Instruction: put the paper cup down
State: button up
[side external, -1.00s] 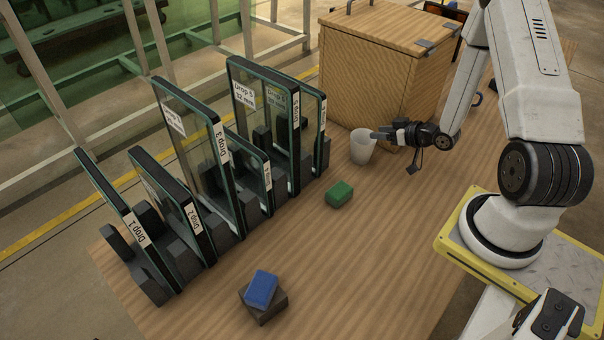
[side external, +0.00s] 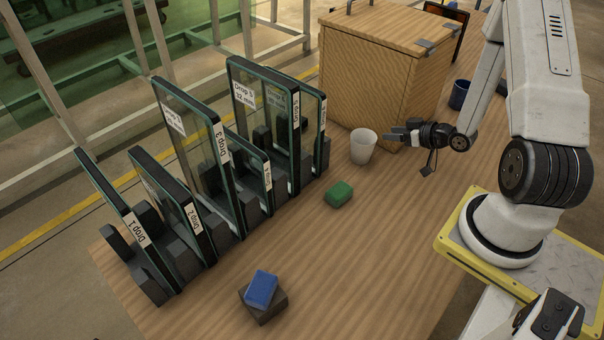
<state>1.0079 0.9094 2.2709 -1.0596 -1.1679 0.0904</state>
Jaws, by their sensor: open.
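The white paper cup (side external: 363,147) stands upright on the wooden table, in front of the wooden box. My gripper (side external: 389,134) is just to the right of the cup, open and empty, with its fingers pointing left toward it. A small gap shows between the fingertips and the cup.
A wooden box (side external: 367,88) stands behind the cup. A green sponge (side external: 339,194) lies nearer the front, and a blue sponge (side external: 261,289) rests on a dark block (side external: 266,306). Framed glass panels (side external: 207,150) line the left. A dark blue mug (side external: 459,95) stands behind my wrist. The table's right front is clear.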

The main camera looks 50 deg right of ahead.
jog(key=shift+w, duration=0.1)
jog(key=w+a+r+g+h, duration=0.2)
jog(key=w+a+r+g, duration=0.3)
jog(key=a, duration=0.4)
jog(key=s+a+r+g, duration=0.2)
jog(key=s+a+r, duration=0.1)
jog(key=a, duration=0.4)
jog(key=s+a+r+g+y, duration=0.1)
jog(key=s+a+r+g, duration=0.2)
jog(key=a, duration=0.4)
jog(key=shift+s+r+n+g, duration=0.3)
jog(key=shift+s+r, duration=0.15)
jog(key=shift+s, duration=0.7)
